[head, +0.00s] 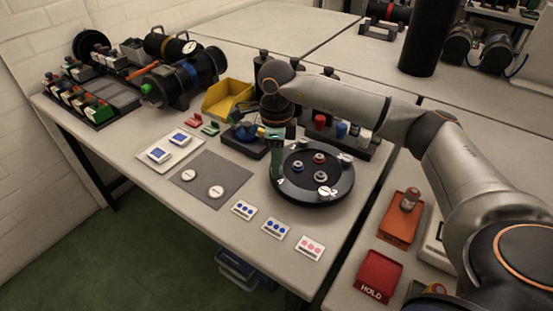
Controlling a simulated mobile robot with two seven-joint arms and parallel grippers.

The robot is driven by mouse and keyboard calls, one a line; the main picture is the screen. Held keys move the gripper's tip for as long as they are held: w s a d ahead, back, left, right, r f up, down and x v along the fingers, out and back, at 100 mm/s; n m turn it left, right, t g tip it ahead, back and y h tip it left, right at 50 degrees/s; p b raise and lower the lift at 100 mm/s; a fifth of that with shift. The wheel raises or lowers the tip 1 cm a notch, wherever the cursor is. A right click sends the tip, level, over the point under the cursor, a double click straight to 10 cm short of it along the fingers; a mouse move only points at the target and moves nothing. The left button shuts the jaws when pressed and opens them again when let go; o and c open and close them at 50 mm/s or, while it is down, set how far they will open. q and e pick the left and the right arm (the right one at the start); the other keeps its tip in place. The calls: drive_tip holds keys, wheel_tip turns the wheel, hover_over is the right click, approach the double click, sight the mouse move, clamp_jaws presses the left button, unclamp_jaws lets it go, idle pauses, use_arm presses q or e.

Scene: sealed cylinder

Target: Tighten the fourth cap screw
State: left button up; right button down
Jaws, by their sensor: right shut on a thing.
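A round black cylinder end plate (300,195) lies on the table, with several small grey, red-topped and white parts on it. I cannot tell which of these is the fourth cap screw. My right gripper (274,133) points down over the plate's left edge. It is shut on a green upright tool (276,158), whose lower end is at the plate's left rim. I cannot tell whether the tool's tip sits on a screw. My left gripper does not show.
A yellow bin (228,97), a grey mat (210,180) with two white discs, and a white tray (170,150) lie left of the plate. Small cards (276,229) lie in front. A red HOLD tray (378,275) and an orange tray (400,228) are at right.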

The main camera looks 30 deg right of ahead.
drive_tip(key=m, duration=0.3)
drive_tip(key=shift+w+d+r+p, duration=0.1)
drive_tip(key=shift+w+r+p, duration=0.05)
drive_tip(key=shift+r+p, duration=0.2)
drive_tip(key=m, duration=0.3)
drive_tip(key=shift+m+p, duration=0.3)
drive_tip(key=shift+p, duration=0.05)
drive_tip(key=m+p, duration=0.1)
drive_tip(key=m, duration=0.3)
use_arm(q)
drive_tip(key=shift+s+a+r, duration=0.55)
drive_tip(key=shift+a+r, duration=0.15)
use_arm(e)
drive_tip(key=shift+m, duration=0.8)
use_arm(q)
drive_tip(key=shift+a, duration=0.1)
use_arm(e)
drive_tip(key=c, duration=0.9)
unclamp_jaws()
drive_tip(key=o, duration=0.3)
drive_tip(key=shift+f, duration=0.2)
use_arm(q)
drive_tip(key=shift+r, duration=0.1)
